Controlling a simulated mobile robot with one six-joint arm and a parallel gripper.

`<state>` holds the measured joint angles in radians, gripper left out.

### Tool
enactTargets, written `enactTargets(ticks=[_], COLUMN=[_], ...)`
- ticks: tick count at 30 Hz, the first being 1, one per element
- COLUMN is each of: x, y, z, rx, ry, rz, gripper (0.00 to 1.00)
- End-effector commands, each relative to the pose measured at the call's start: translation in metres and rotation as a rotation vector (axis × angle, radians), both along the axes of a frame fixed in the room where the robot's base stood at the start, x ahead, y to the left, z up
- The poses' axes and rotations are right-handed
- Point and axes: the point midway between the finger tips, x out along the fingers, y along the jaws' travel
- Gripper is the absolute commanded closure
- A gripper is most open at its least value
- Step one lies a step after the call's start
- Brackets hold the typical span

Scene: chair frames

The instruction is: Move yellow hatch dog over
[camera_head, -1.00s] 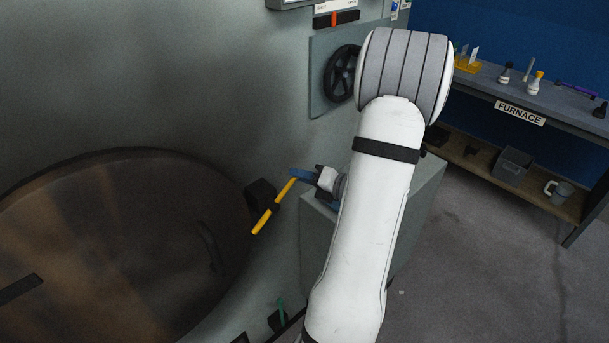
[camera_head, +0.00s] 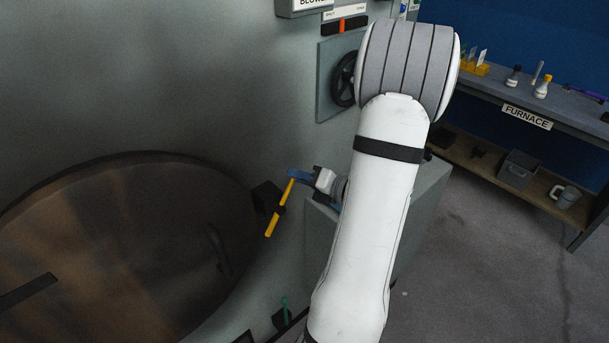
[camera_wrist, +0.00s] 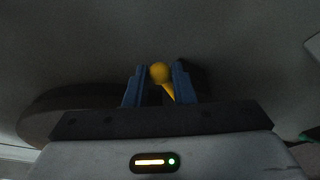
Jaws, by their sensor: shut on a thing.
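The yellow hatch dog (camera_head: 279,213) is a thin yellow lever on a dark block (camera_head: 264,198) at the right edge of the round brown hatch (camera_head: 120,250). It slants, with its upper end to the right and its lower end to the left. My gripper (camera_head: 293,176) has blue fingers and is shut on the upper end of the lever. In the wrist view, the round yellow end (camera_wrist: 159,72) of the lever shows between the two blue fingers (camera_wrist: 157,87). My white arm hides part of the wall behind it.
A black handwheel (camera_head: 345,78) is on the wall above my gripper. A green lever (camera_head: 285,308) is on another dark block below. A grey box (camera_head: 420,195) stands behind my arm. A shelf labelled furnace (camera_head: 527,116) holds flasks and a mug at right.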

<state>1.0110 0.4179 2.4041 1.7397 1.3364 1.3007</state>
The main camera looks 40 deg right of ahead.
Motion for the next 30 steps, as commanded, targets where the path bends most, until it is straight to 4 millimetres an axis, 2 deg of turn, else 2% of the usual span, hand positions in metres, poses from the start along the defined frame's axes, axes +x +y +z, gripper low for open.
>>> enactTargets(ticks=[7, 15, 16, 24, 25, 30], x=[-0.001, -0.002, -0.002, -0.002, -0.002, -0.002], y=[0.016, 0.018, 0.018, 0.017, 0.017, 0.017], z=[0.01, 0.009, 0.009, 0.009, 0.009, 0.009], rx=[0.002, 0.001, 0.001, 0.001, 0.001, 0.0], ry=[0.001, 0.001, 0.001, 0.001, 0.001, 0.001], rz=[0.003, 0.003, 0.003, 0.001, 0.001, 0.001], gripper=[0.89, 0.89, 0.75, 0.53, 0.51, 0.5])
